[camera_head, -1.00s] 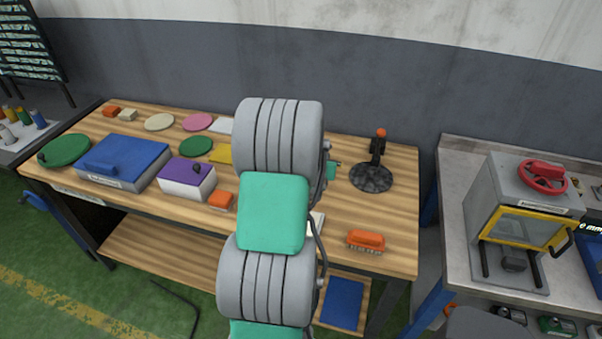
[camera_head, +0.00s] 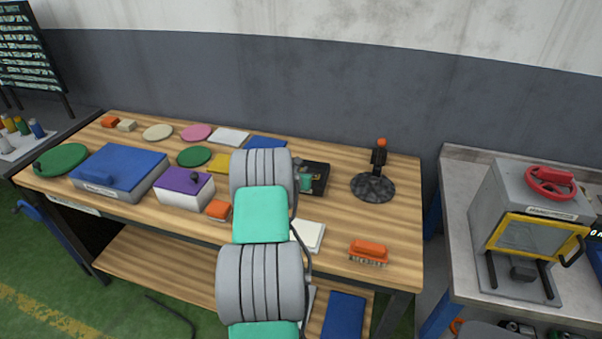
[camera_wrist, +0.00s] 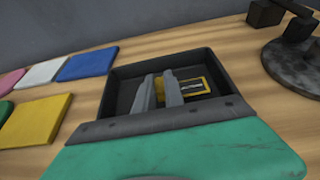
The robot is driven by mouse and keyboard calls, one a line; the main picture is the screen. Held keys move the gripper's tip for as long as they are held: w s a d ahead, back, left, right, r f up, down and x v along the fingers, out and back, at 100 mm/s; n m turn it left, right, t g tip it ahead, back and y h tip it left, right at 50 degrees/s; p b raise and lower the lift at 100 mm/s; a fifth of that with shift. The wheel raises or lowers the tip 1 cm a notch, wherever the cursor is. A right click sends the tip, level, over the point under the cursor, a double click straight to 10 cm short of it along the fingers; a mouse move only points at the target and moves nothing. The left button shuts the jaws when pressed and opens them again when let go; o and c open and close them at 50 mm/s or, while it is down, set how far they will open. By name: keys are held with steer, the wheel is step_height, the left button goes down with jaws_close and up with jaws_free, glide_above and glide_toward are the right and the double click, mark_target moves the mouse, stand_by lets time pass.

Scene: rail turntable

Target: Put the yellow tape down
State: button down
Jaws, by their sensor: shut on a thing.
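My gripper (camera_wrist: 160,92) is over a dark shallow tray (camera_wrist: 224,75) in the wrist view, its two grey fingers close together and pointing down into it. A yellow-edged piece with a dark middle (camera_wrist: 197,86) shows just beyond the fingertips. I take it for the yellow tape, but its outline is partly hidden by the fingers. I cannot tell whether it touches the tray floor. In the head view, the black tray (camera_head: 321,180) shows to the right of my arm, and my arm hides part of it.
A black stand with an orange top (camera_head: 374,183) is right of the tray. Yellow (camera_wrist: 36,120), blue (camera_wrist: 88,65) and white plates lie left of it. An orange brush (camera_head: 369,251) and a white pad (camera_head: 309,235) lie near the front edge. Wood between them is clear.

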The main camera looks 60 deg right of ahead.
steer(key=shift+f, duration=0.95)
steer(key=c, duration=1.4)
jaws_free()
steer(key=shift+c, duration=0.2)
